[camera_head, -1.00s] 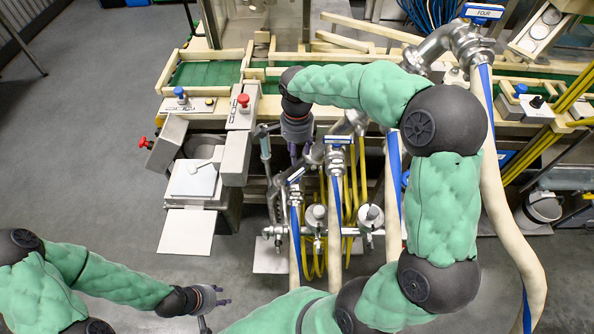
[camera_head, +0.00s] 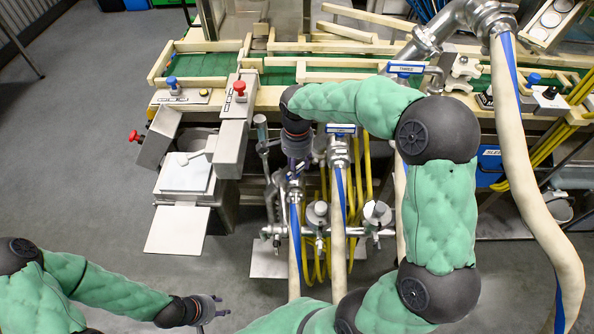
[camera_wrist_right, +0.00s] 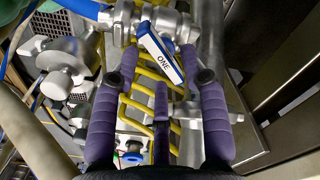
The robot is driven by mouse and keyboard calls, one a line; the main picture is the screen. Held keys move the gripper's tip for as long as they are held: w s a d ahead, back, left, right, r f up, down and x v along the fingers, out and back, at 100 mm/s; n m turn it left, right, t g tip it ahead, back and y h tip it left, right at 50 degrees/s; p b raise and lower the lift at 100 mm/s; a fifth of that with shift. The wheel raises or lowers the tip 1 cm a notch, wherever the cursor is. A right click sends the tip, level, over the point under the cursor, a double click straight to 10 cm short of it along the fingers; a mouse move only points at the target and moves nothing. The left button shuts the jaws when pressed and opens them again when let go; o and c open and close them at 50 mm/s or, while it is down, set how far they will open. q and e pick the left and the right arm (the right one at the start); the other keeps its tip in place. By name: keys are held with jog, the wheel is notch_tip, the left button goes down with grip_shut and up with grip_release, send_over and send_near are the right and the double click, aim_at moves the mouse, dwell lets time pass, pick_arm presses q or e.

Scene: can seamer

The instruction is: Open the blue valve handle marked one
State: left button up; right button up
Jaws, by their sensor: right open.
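The blue valve handle marked one (camera_wrist_right: 160,54) has a white label reading ONE and slants across the upper middle of the right wrist view, beside a metal pipe fitting. My right gripper (camera_wrist_right: 159,62) is open, its purple fingers on either side of the handle; I cannot tell whether they touch it. In the head view my right gripper (camera_head: 297,168) points down over the valve at the top of the leftmost hose, mostly hiding the handle. My left gripper (camera_head: 222,306) is at the lower left, its fingers apart and empty, far from the valves.
A neighbouring blue handle (camera_head: 341,129) sits just right of my right gripper, and a handle marked THREE (camera_head: 405,69) is further right. Hoses, yellow pipes (camera_head: 367,170) and metal fittings crowd the area below. The grey floor (camera_head: 80,150) at the left is clear.

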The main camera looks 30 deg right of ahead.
jog(key=shift+f, duration=0.9)
grip_shut()
jog(key=n+p, duration=0.2)
jog(key=n, duration=0.2)
jog(key=shift+d+r+p, duration=0.1)
jog(key=shift+r+p, duration=0.05)
jog(key=shift+p, duration=0.25)
jog(key=n+p, duration=0.3)
jog(key=n, duration=0.1)
jog(key=shift+w+n, duration=0.1)
jog(key=shift+n, duration=0.6)
